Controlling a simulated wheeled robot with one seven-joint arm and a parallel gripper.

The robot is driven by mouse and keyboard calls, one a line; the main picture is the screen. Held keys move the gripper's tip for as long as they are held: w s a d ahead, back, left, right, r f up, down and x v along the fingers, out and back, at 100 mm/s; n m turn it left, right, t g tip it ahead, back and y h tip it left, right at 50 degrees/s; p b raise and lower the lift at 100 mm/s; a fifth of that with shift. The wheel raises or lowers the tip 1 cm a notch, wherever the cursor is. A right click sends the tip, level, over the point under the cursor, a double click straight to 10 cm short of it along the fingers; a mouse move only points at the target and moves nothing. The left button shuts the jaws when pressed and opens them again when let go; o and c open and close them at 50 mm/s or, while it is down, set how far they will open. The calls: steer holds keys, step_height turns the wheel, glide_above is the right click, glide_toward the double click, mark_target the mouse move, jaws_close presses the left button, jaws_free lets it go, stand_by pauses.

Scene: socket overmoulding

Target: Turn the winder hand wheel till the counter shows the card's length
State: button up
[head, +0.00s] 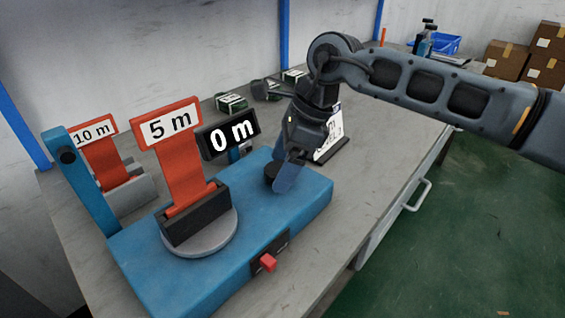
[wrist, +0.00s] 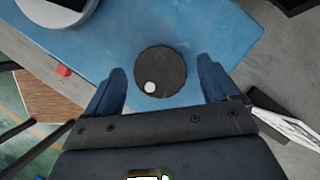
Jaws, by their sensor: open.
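The blue winder (head: 290,218) stands on the bench. Its hand wheel (wrist: 161,72) is a dark disc with a pale knob (wrist: 150,88) near its edge. In the head view the wheel (head: 271,172) is partly hidden by my gripper. The counter (head: 229,136) reads 0 m. A red card (head: 187,180) marked 5 m stands in a black holder on the round grey plate (head: 205,245). A second red card (head: 107,165) marked 10 m stands behind, at the left. My gripper (wrist: 163,90) is open, its fingers on either side of the wheel; contact cannot be told.
A red switch (head: 267,262) sits on the winder's front side. A white card in a dark stand (head: 330,150) is just right of my gripper, its text partly hidden. Small dark green items (head: 232,103) lie at the back. The right part of the bench is mostly clear.

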steer(key=shift+f, duration=0.2)
steer(key=shift+c, duration=0.3)
steer(key=c, duration=1)
steer(key=shift+m, duration=0.4)
